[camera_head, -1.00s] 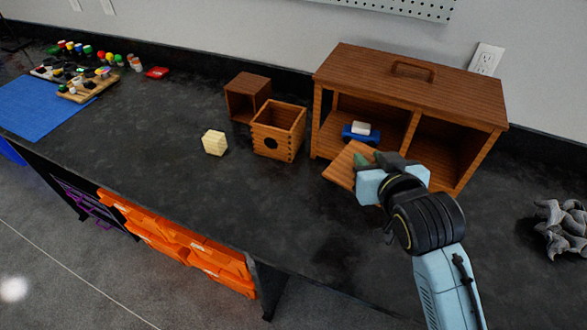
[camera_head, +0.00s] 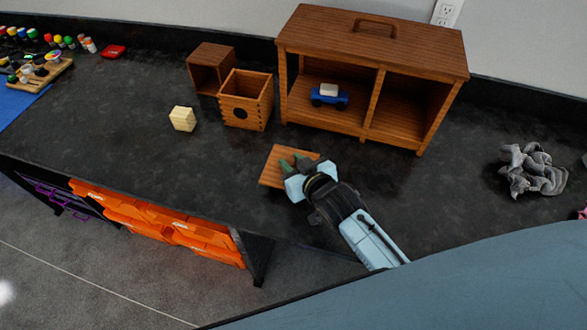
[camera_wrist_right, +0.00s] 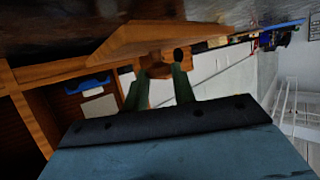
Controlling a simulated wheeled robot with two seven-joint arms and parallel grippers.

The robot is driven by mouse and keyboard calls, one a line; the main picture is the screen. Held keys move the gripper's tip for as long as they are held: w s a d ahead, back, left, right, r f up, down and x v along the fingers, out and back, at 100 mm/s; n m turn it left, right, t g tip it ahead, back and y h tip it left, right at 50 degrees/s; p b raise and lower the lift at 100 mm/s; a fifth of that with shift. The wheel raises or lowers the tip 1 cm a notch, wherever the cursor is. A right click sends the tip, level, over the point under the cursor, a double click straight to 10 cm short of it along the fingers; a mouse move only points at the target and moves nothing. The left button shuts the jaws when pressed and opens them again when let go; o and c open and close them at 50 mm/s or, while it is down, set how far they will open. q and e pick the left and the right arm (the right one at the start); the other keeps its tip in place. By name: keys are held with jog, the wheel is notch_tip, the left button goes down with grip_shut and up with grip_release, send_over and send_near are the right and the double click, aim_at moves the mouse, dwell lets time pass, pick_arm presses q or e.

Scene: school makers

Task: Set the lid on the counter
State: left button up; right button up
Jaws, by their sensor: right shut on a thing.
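The lid (camera_head: 280,164) is a flat, square, orange-brown wooden plate over the front part of the dark counter (camera_head: 220,185). My right gripper (camera_head: 297,165) is shut on it from its right side. The right wrist view shows the lid (camera_wrist_right: 150,40) close up, with a small wooden part between the green fingertips (camera_wrist_right: 160,80). The lid looks close to the counter; I cannot tell whether it touches. My left gripper is not in view.
Behind the lid stand a wooden two-compartment case (camera_head: 372,40) with a blue toy car (camera_head: 329,97), an open wooden box (camera_head: 246,100), a brown box (camera_head: 211,66) and a pale block (camera_head: 182,118). A grey crumpled thing (camera_head: 533,170) lies right. Counter around the lid is clear.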

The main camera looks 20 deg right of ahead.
jog(key=shift+f+b, duration=0.3)
jog(key=shift+f, duration=1.25)
jog(key=shift+f, duration=0.15)
jog(key=o, duration=1)
jog(key=shift+s+r, duration=0.15)
jog(key=shift+r, duration=0.05)
jog(key=p+v, duration=0.2)
jog(key=v, duration=0.9)
jog(key=shift+s+d+r, duration=0.1)
jog(key=shift+s+r, duration=0.1)
jog(key=shift+s, duration=0.1)
